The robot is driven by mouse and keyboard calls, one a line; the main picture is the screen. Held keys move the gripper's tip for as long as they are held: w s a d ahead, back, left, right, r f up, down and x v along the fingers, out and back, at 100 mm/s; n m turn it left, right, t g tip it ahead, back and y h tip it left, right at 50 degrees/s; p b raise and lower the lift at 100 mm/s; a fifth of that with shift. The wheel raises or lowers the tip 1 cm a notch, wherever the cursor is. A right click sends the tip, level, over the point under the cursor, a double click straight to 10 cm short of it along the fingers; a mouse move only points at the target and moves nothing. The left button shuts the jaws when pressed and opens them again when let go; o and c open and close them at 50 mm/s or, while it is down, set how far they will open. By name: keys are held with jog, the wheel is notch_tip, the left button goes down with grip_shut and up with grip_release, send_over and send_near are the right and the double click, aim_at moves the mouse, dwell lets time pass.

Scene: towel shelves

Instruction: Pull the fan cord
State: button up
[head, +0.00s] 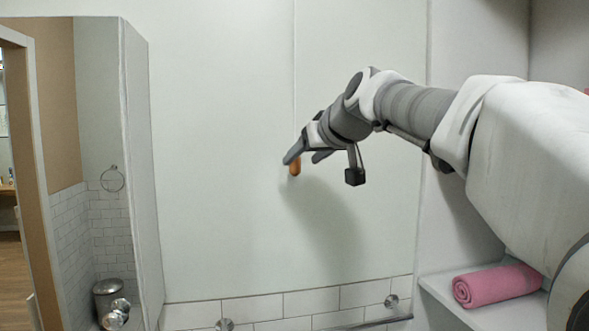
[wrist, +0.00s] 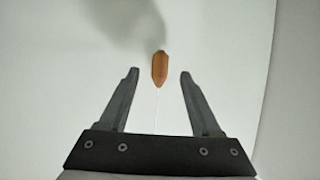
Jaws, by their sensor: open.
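The fan cord (head: 294,80) is a thin pale line hanging down the wall in the head view. At its lower end is an orange-brown wooden pull (head: 295,168), partly hidden behind my gripper's finger. My gripper (head: 303,159) is at the pull, with its fingers pointing left and down. In the wrist view my gripper (wrist: 159,75) is open. The wooden pull (wrist: 160,68) shows between and slightly beyond the fingertips, with a clear gap on each side. The cord (wrist: 156,110) runs from the pull toward the gripper's base, between the fingers.
A pink rolled towel (head: 497,285) lies on a white shelf (head: 450,296) at lower right, below my arm. A metal rail (head: 365,324) runs along the low tiled wall. A mirror or doorway with a metal bin (head: 110,297) is at left. The wall area around the pull is clear.

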jog(key=b+v, duration=0.1)
jog(key=v, duration=1.1)
jog(key=s+d+f+m+g+h, duration=0.1)
jog(key=s+d+f+g, duration=0.1)
jog(key=s+f, duration=0.5)
jog(key=s+d+f+m+g+h, duration=0.2)
jog(key=s+f, duration=0.6)
jog(key=f, duration=0.9)
jog(key=s+d+f+m+g+h, duration=0.1)
jog(key=s+d+f+g+h, duration=0.1)
jog(key=s+f, duration=0.6)
notch_tip(320, 180, down, 4)
jog(key=shift+d+f+m, duration=0.15)
jog(key=shift+d+m, duration=0.05)
jog(key=shift+m, duration=0.1)
